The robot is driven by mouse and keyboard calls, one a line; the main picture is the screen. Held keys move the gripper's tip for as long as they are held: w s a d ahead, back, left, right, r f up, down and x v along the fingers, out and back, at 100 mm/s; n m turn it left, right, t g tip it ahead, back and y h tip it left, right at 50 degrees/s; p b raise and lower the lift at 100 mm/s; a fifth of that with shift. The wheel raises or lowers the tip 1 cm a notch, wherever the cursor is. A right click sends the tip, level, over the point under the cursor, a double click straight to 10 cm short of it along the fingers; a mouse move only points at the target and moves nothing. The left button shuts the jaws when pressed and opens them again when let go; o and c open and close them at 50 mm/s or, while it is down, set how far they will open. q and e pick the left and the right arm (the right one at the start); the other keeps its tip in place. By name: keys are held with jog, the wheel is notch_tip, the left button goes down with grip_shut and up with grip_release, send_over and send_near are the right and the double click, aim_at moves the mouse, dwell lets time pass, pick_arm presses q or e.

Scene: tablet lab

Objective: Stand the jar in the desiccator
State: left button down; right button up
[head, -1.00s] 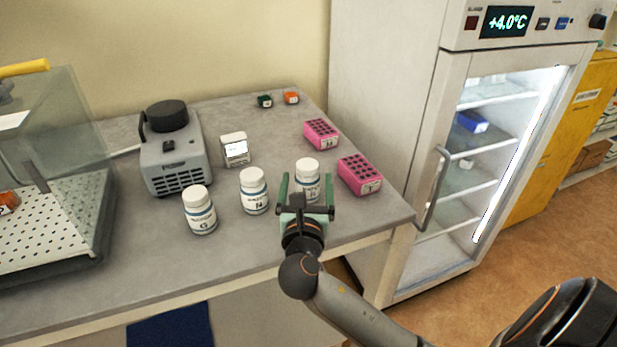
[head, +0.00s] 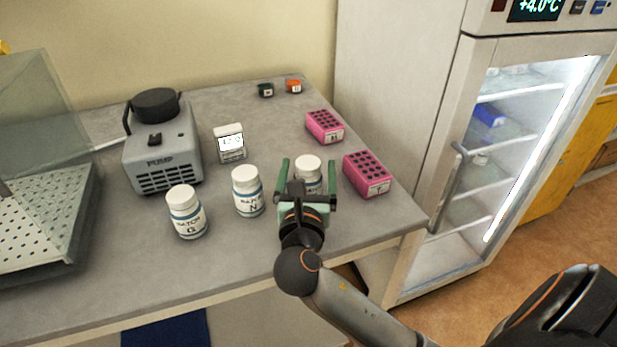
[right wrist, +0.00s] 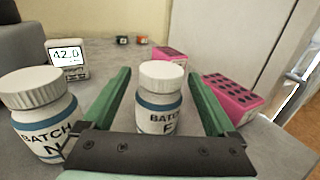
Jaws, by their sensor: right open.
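Three white lidded jars with blue-banded labels stand upright on the grey bench: jar G (head: 186,212), jar N (head: 248,192) and jar F (head: 308,172). My right gripper (head: 308,176) is open, its green fingers either side of jar F, with no clear grip on it. In the right wrist view jar F (right wrist: 162,98) stands between the fingers, its lower part hidden by the palm; jar N (right wrist: 42,115) is outside the left finger. The desiccator (head: 40,222), a clear-walled box with a perforated floor, is cut off at the left edge. My left gripper is out of view.
A grey pump (head: 162,150) and a small white display (head: 230,142) stand behind the jars. Pink racks (head: 367,174) (head: 325,126) are right of jar F, one close to the right finger. Green (head: 265,90) and orange (head: 294,86) items lie at the back. A fridge (head: 400,120) adjoins the bench's right side.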

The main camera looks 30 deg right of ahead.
grip_shut()
dwell(0.7)
